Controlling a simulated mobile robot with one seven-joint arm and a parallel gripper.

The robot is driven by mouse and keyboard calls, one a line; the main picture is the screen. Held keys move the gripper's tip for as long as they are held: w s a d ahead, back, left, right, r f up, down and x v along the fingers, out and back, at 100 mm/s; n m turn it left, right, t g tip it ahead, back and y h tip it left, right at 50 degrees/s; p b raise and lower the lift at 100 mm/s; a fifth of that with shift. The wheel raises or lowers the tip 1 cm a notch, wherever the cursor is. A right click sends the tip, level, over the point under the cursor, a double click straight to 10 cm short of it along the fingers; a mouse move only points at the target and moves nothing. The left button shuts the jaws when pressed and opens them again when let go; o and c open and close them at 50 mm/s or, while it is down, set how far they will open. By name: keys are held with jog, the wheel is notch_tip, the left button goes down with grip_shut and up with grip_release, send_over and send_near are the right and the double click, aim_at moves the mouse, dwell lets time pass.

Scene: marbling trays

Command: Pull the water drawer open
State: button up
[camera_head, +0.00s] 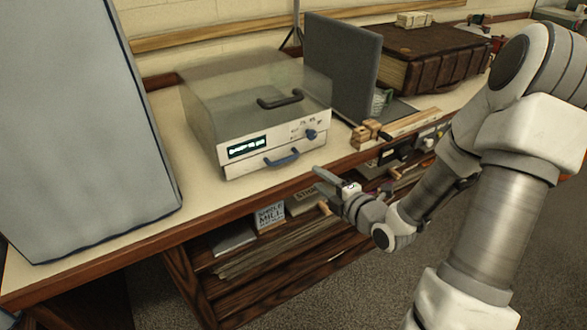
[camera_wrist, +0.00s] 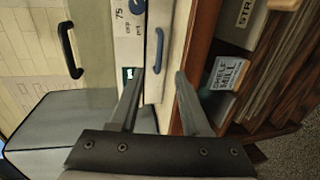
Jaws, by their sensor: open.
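The water drawer (camera_head: 240,170) is the low front strip of a pale box-shaped machine (camera_head: 225,95) on the bench, and it looks closed. Its blue handle (camera_head: 282,160) spans the strip and also shows in the wrist view (camera_wrist: 159,50). My gripper (camera_head: 322,178) is in front of the bench edge, to the right of the handle and apart from it. In the wrist view my gripper (camera_wrist: 158,85) is open and empty, with the handle beyond the fingertips and roughly between them.
A blue knob (camera_head: 311,134) and lit display (camera_head: 248,147) are above the drawer. A black handle (camera_head: 280,99) tops the machine. A grey panel (camera_head: 342,65) stands to its right, a large grey block (camera_head: 80,120) to its left. Shelves (camera_head: 270,255) are below.

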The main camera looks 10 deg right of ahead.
aim_at(291, 159)
jog(key=b+x, duration=0.1)
jog(key=x, duration=1.2)
grip_shut()
dwell(1.0)
